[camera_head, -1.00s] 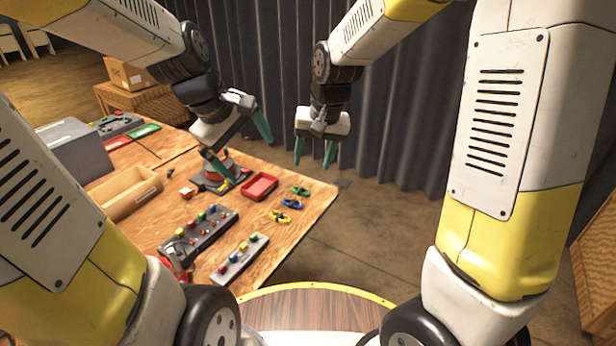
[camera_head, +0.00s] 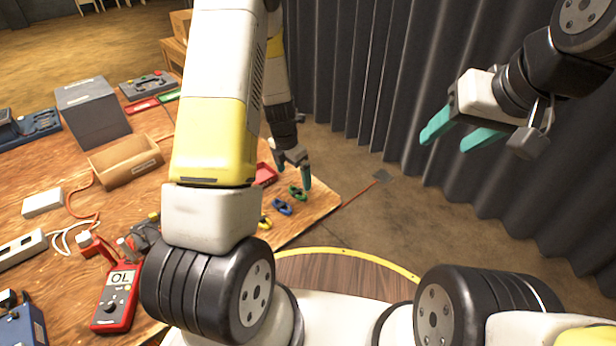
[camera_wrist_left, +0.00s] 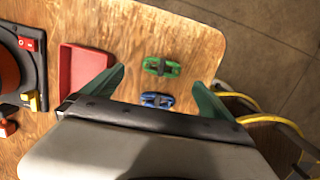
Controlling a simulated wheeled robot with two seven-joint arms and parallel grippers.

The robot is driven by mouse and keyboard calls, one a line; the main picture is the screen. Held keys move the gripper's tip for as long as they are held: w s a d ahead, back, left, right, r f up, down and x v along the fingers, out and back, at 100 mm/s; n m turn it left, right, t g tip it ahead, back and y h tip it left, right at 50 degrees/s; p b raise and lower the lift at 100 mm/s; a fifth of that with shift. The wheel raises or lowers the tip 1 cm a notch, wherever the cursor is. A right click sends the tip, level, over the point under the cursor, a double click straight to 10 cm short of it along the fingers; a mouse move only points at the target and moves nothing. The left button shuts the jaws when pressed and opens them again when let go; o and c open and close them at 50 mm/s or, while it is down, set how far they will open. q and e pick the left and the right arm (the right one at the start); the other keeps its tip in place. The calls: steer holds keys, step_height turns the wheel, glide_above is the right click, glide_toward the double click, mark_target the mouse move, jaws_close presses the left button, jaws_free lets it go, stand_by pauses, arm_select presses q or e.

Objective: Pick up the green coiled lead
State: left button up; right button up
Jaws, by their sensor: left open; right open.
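The green coiled lead (camera_head: 297,192) lies on the wooden table near its right corner. In the left wrist view the green lead (camera_wrist_left: 161,67) lies between and a little beyond my open fingertips. The blue coiled lead (camera_wrist_left: 156,100) lies just nearer, beside it. My left gripper (camera_head: 294,176) is open and empty, close above the green lead; it also shows in the left wrist view (camera_wrist_left: 160,90). My right gripper (camera_head: 455,134) is open and empty, up by the curtain, away from the table.
A red tray (camera_wrist_left: 82,75) lies left of the leads. A yellow lead (camera_head: 264,223) lies nearer than the blue one. A cardboard box (camera_head: 125,161), a red multimeter (camera_head: 117,299) and a grey case (camera_head: 92,112) stand further left. The table's corner edge is close by.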

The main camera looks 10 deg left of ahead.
mark_target(297, 192)
arm_select(q)
steer(key=f, duration=0.6)
steer(key=shift+w+d+f, duration=0.25)
steer(key=shift+d+f, duration=0.1)
steer(key=shift+r, duration=0.1)
steer(key=c, duration=1.5)
